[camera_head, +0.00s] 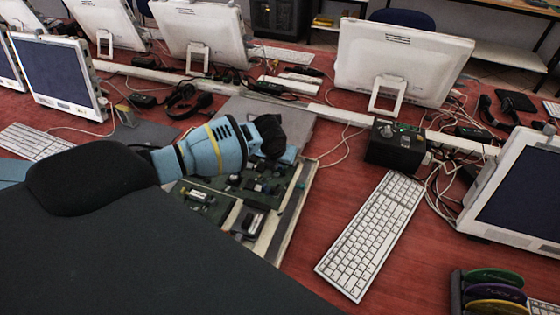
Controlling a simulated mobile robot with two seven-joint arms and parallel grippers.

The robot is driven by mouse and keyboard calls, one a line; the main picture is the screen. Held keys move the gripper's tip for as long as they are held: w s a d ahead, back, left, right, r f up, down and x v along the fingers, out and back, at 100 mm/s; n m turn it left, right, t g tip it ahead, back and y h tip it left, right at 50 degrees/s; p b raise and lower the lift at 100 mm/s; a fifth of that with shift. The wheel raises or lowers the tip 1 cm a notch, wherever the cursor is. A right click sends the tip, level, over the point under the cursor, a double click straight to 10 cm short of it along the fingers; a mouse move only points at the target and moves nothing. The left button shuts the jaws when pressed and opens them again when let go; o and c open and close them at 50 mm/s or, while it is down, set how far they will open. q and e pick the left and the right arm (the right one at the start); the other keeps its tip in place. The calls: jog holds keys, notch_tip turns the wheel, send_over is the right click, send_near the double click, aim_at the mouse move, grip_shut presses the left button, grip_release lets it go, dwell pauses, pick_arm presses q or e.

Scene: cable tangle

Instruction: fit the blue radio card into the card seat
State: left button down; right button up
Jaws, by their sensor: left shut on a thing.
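My left gripper (272,145) reaches in from the left, over the green circuit board (215,188) in an open case. Its dark jaws are shut on a small blue piece, which appears to be the blue radio card (289,156), at the board's upper right part. Most of the card is hidden by the jaws. I cannot make out the card seat, or whether the card touches the board. Several small dark and metal parts stand on the board. My right gripper is not in view.
A white keyboard (372,232) lies right of the case. A black box with knobs (396,146) stands behind it. Monitors (398,62) and loose white cables (346,143) surround the area. A rack of coloured discs (494,291) is at lower right.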

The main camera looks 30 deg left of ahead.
pick_arm(q)
jog(key=shift+f, duration=0.25)
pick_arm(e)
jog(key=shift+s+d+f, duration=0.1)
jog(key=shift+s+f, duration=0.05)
pick_arm(q)
jog(key=c, duration=1.2)
grip_release()
jog(key=shift+c, duration=0.2)
jog(key=shift+r, duration=0.1)
jog(key=p+v, duration=0.1)
jog(key=v, duration=0.5)
jog(key=shift+s+r, duration=0.3)
jog(key=shift+r, duration=0.35)
jog(key=shift+s+r, duration=0.1)
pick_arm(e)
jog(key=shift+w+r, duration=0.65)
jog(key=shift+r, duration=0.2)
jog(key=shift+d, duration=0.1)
